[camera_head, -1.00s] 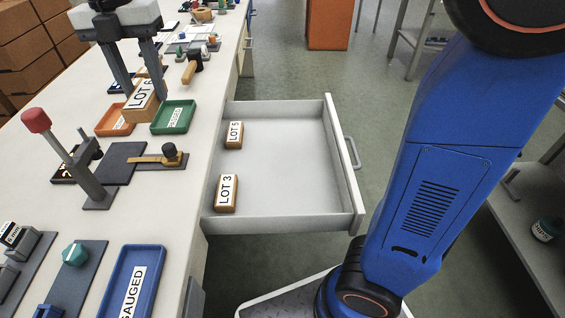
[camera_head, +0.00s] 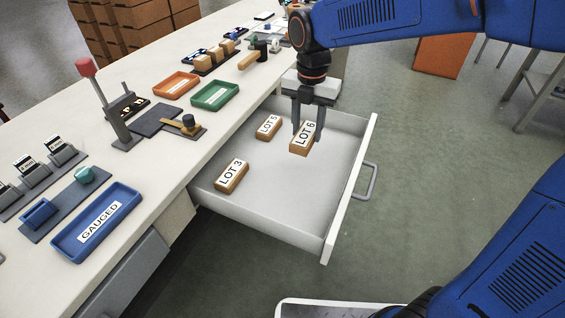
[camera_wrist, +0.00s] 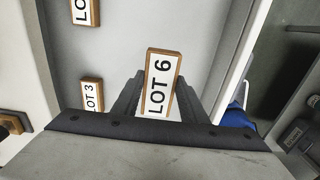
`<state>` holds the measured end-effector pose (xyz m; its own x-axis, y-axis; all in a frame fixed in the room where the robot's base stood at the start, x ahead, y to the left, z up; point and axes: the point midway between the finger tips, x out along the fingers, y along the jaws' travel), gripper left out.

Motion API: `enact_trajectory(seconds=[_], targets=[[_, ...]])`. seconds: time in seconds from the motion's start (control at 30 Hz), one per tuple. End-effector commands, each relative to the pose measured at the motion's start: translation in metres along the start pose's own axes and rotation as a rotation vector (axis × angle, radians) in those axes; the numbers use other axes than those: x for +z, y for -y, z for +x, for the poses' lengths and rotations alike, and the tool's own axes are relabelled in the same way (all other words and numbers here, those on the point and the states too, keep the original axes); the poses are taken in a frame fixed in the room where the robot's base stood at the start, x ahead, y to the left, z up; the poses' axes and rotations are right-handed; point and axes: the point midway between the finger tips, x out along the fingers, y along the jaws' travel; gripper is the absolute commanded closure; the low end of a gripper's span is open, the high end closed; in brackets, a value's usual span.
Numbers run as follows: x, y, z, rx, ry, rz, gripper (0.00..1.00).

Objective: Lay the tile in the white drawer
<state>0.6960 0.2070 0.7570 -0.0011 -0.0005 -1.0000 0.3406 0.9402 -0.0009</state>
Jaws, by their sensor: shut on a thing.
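My gripper (camera_head: 308,125) is shut on the LOT 6 tile (camera_head: 302,138), a brown block with a white label, over the far right part of the open white drawer (camera_head: 290,222). I cannot tell whether the tile touches the drawer floor. In the wrist view the LOT 6 tile (camera_wrist: 161,82) stands between the fingers. The LOT 5 tile (camera_head: 268,126) and the LOT 3 tile (camera_head: 232,175) lie in the drawer to the left. The LOT 3 tile also shows in the wrist view (camera_wrist: 92,94).
On the bench are an orange tray (camera_head: 176,85), a green tray (camera_head: 215,95), a blue GAUGED tray (camera_head: 97,222) and a red-knobbed lever stand (camera_head: 103,100). The drawer's front panel (camera_head: 350,188) with its handle stands to the right. The drawer's near floor is clear.

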Motion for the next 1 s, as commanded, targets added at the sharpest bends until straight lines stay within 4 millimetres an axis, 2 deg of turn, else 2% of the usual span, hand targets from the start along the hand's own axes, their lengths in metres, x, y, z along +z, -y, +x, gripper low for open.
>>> enact_trajectory(seconds=[0.1,0.4,0.67,0.9,1.0], targets=[[0.003,0.006,0.016,-0.001,-0.001,0.002,0.87],[0.003,0.007,0.063,-0.001,-0.001,0.001,0.87],[0.003,0.006,0.081,0.000,0.000,0.001,0.87],[0.003,0.006,0.109,0.000,0.000,0.001,0.87],[0.003,0.006,0.112,0.000,0.000,0.001,0.87]])
